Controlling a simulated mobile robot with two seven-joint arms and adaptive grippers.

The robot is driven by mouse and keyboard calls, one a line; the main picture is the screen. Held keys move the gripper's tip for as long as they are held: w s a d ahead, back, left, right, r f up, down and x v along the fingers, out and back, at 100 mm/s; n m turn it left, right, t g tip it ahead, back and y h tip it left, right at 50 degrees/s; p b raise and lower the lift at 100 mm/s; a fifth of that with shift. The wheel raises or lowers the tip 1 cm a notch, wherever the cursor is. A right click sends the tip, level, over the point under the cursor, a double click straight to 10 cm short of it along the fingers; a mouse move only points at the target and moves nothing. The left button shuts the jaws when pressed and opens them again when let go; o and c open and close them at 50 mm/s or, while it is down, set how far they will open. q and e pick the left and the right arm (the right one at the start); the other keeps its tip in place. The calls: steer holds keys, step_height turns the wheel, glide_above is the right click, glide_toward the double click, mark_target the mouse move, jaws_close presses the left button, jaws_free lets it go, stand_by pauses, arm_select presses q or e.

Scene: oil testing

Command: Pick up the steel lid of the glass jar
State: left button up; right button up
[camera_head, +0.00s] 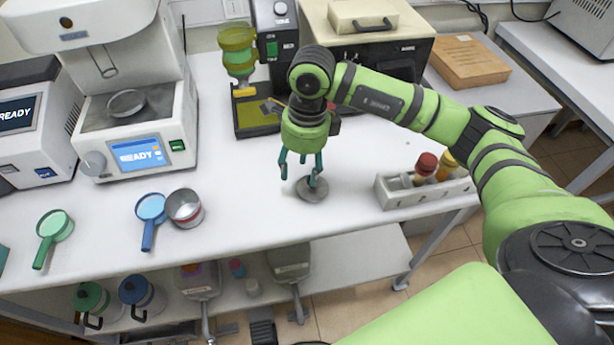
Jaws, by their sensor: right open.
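A round grey steel lid (309,194) with a small upright knob lies flat on the white table, near its front edge. My right gripper (299,172) points down just above it. Its teal fingers are apart, one to the left of the lid and one close to the knob and partly covering it. I cannot tell whether that finger touches the knob. A round metal-rimmed vessel (185,208) stands to the left and may be the glass jar. My left gripper is not in view.
A grey rack (389,198) with red-capped and yellow-capped bottles stands right of the lid. Blue (151,208) and green (54,226) handled pans lie at left. A black-and-yellow tray (254,123) is behind the gripper. The table between the vessel and lid is clear.

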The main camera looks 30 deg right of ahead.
steer(key=shift+w+d+r+h, duration=0.15)
steer(key=shift+d+h, duration=0.1)
steer(key=shift+d, duration=0.3)
steer(key=shift+w+d+r+h, duration=0.1)
steer(key=shift+d+h, duration=0.15)
steer(key=shift+d, duration=0.25)
steer(key=shift+d+f+p, duration=0.2)
steer(key=shift+d+p, duration=0.1)
steer(key=shift+p, duration=0.05)
steer(key=shift+s+f+p, duration=0.15)
steer(key=shift+f+p, duration=0.45)
steer(key=shift+f, duration=0.25)
step_height(320, 180, down, 4)
steer(key=shift+d+r+p, duration=0.1)
steer(key=shift+r+p, duration=0.05)
steer(key=shift+p, duration=0.85)
steer(key=shift+f, duration=0.55)
jaws_close()
